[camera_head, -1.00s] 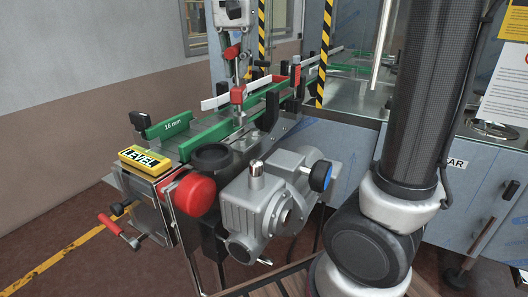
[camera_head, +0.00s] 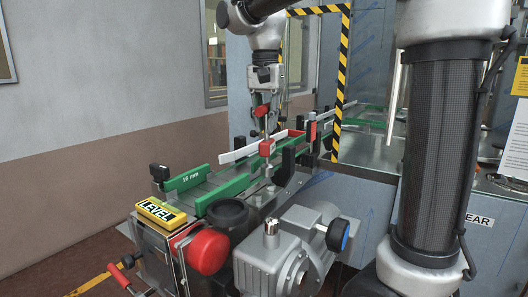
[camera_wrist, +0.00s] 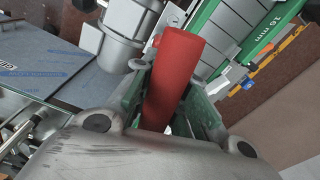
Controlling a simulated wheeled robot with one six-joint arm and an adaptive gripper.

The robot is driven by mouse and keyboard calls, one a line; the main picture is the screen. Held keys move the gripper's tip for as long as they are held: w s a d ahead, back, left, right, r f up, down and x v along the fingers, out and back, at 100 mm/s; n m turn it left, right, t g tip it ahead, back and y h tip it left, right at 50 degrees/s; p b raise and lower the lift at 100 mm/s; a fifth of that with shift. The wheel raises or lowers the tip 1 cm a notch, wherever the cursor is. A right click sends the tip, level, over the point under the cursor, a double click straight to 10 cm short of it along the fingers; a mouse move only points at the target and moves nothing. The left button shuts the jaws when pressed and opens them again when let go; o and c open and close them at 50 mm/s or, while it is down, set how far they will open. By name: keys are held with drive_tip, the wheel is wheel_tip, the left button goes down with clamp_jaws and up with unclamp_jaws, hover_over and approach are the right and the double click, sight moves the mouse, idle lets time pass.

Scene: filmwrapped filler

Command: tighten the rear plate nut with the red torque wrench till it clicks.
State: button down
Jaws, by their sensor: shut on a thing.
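My gripper (camera_head: 265,94) is shut on the red handle of the torque wrench (camera_head: 262,110), above the conveyor. In the wrist view the red handle (camera_wrist: 176,75) stands between the two green-edged fingers and points away from my gripper. Below the handle in the head view, a thin light shaft runs down towards a red block (camera_head: 267,147) beside the guide rails. The rear plate nut cannot be made out, and I cannot tell whether the wrench touches it.
The conveyor carries green rails (camera_head: 225,193), one marked with a size in mm. A yellow LEVEL box (camera_head: 160,213), a red round cap (camera_head: 208,251) and a grey gear motor (camera_head: 285,255) stand at the front. A striped yellow-black frame (camera_head: 345,60) rises behind.

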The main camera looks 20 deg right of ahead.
drive_tip(key=shift+w+d+r+m, duration=0.35)
drive_tip(key=shift+w+d, duration=0.25)
drive_tip(key=shift+w+d+r+m, duration=0.3)
drive_tip(key=shift+w+d+m, duration=0.05)
drive_tip(key=shift+w+d, duration=0.25)
drive_tip(key=shift+s+a+r, duration=0.1)
drive_tip(key=shift+s+r, duration=0.1)
drive_tip(key=shift+f, duration=0.15)
